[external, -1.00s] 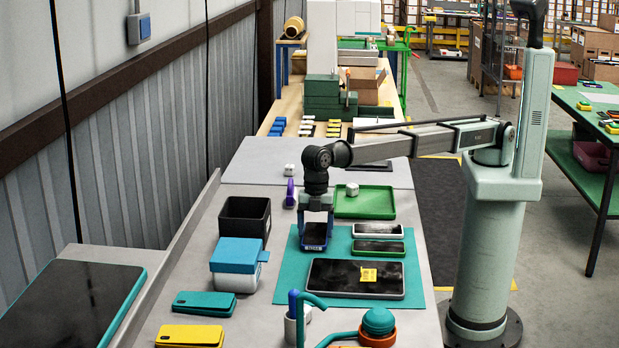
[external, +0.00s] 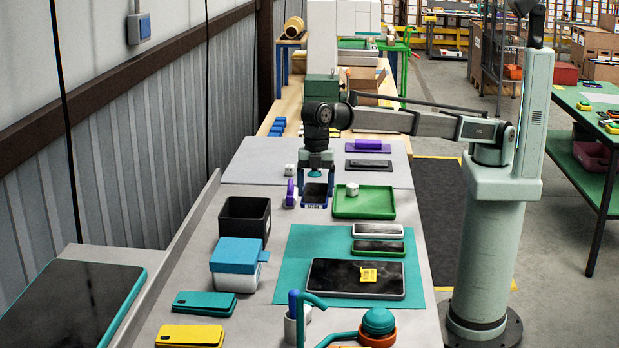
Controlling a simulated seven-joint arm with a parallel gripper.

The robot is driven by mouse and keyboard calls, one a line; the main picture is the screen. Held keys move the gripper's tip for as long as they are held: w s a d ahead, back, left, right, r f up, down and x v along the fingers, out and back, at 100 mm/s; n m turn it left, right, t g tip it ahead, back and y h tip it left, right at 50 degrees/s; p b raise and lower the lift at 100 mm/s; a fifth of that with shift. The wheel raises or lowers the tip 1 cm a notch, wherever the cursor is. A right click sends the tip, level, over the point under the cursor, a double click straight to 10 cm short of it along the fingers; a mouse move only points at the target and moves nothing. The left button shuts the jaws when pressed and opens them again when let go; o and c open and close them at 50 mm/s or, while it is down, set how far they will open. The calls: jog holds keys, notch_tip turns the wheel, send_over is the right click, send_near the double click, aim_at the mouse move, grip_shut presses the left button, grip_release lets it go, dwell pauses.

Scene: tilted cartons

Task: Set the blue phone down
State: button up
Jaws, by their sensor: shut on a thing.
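The blue phone (external: 315,194) has a dark screen and a blue frame. My gripper (external: 315,190) is shut on it, one finger on each side. It is over the grey bench top, just left of the green tray (external: 345,208) and beyond the teal mat (external: 290,265). The phone looks tilted or flat towards the camera. I cannot tell whether it touches the bench.
A purple ring-shaped thing (external: 290,193) stands close left of the phone, with a white cube (external: 290,169) behind. A black bin (external: 244,218) stands at front left. A tablet (external: 335,277) and two phones lie on the mat.

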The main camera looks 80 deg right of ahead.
jog(key=shift+r, duration=0.9)
jog(key=w+d+m, duration=0.2)
jog(key=w+d, duration=0.9)
jog(key=d, duration=0.3)
jog(key=m+t, duration=0.1)
jog(key=m, duration=0.6)
send_over(264, 159)
notch_tip(264, 159, down, 5)
jog(key=shift+s+f, duration=0.1)
jog(key=shift+f, duration=5)
jog(key=shift+f, duration=0.15)
jog(key=o, duration=1.1)
jog(key=shift+o, duration=0.2)
